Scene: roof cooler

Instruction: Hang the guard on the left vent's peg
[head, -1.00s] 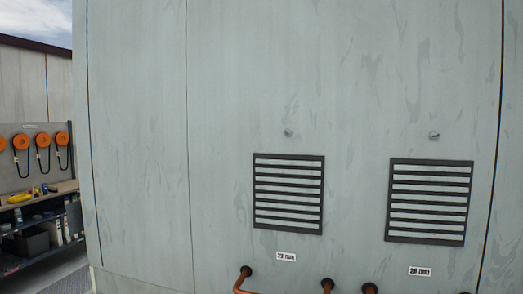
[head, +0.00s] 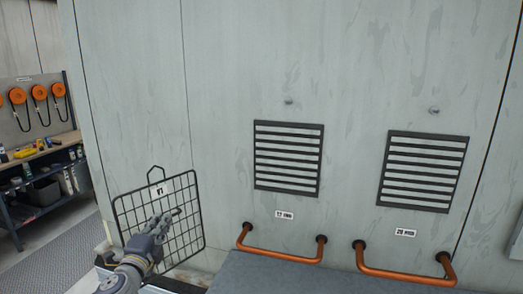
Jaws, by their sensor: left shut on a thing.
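The guard (head: 185,205) is a black wire grid with a pointed hanging loop on top and a small white tag (head: 162,189). It is at the lower left of the head view, upright and slightly tilted. My left gripper (head: 168,223) is shut on it, in front of its middle. The left vent (head: 288,158) is a dark slatted grille on the grey-green wall. Its peg (head: 289,101) is a small stub above it, bare. The guard is to the left of and below this peg. My right gripper is not in view.
A second vent (head: 424,171) with its own bare peg (head: 434,111) is on the right. Orange pipe handles (head: 280,250) stick out below the vents, above a grey surface (head: 330,278). A workbench (head: 38,155) with orange reels stands at the far left.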

